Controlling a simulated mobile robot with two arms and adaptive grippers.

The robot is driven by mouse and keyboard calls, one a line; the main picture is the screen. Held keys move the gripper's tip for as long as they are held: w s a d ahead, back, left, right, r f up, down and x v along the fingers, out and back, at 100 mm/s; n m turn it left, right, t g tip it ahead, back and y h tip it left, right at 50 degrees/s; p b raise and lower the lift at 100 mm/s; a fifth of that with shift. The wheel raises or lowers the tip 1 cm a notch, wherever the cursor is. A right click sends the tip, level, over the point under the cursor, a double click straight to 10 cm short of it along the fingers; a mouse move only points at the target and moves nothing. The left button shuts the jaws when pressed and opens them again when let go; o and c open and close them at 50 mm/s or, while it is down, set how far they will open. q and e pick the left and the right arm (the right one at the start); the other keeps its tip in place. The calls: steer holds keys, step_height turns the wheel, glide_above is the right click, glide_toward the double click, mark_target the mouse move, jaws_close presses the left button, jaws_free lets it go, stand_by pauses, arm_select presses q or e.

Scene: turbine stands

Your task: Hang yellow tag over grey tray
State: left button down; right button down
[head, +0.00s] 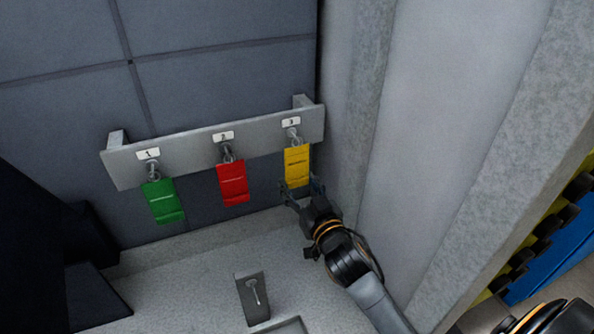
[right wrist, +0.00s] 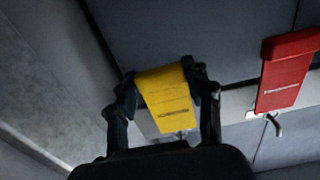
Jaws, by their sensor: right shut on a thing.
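The yellow tag (head: 297,164) hangs from the hook under label 3, at the right end of the grey rack. My right gripper (head: 301,185) is at the tag's lower part, with a finger on each side. In the right wrist view the yellow tag (right wrist: 163,92) sits between the fingers (right wrist: 161,78), and the gripper is shut on it. The tag's top is still at the hook. A grey tray (head: 290,327) shows only its edge at the bottom of the head view. Behind it stands a small grey plate with a hook (head: 252,297). My left gripper is not in view.
A red tag (head: 232,182) hangs under label 2 and a green tag (head: 163,202) under label 1 on the rack (head: 190,145). The red tag also shows in the right wrist view (right wrist: 285,78). A grey wall (head: 440,120) rises close on the right.

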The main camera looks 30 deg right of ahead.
steer(key=shift+s, duration=0.3)
steer(key=shift+s, duration=0.3)
steer(key=shift+s+a, duration=0.15)
steer(key=shift+s, duration=1.2)
steer(key=s+a+f+b, duration=0.3)
steer(key=s+f+b, duration=0.1)
steer(key=s+f, duration=0.2)
steer(key=s+a+f+y+b, duration=0.1)
steer(key=s+a+f+b, duration=0.2)
steer(key=s+f+b, duration=0.2)
steer(key=s+f, duration=0.1)
steer(key=s, duration=0.2)
steer(key=shift+n, duration=0.3)
steer(key=shift+a+f, duration=0.1)
steer(key=shift+a, duration=0.1)
